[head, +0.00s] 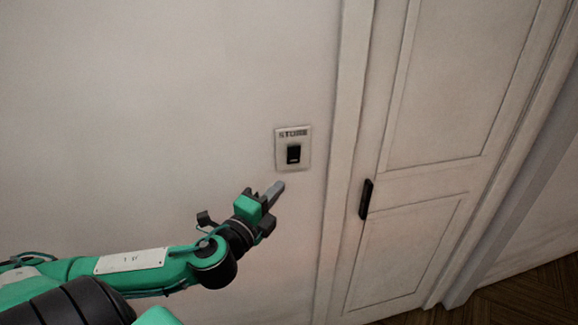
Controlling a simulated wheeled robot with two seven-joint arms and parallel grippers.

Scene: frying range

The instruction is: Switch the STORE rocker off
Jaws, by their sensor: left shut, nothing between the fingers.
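The STORE rocker (293,154) is a small black switch on a pale wall plate (283,163) with STORE lettering above it. A light mark shows near the rocker's lower edge. Which way it is pressed I cannot tell. My left gripper (277,188) is shut and empty, with its grey fingers together. In the head view its tips are just below and a little left of the plate, with a small gap in the picture. Its distance from the wall is hard to judge. My right gripper is not in view.
A white panelled door (420,150) with a black handle (366,199) is to the right of the plate, behind a raised door frame (345,130). The wall (150,110) left of the plate is bare. Dark wooden floor (520,295) shows at the lower right.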

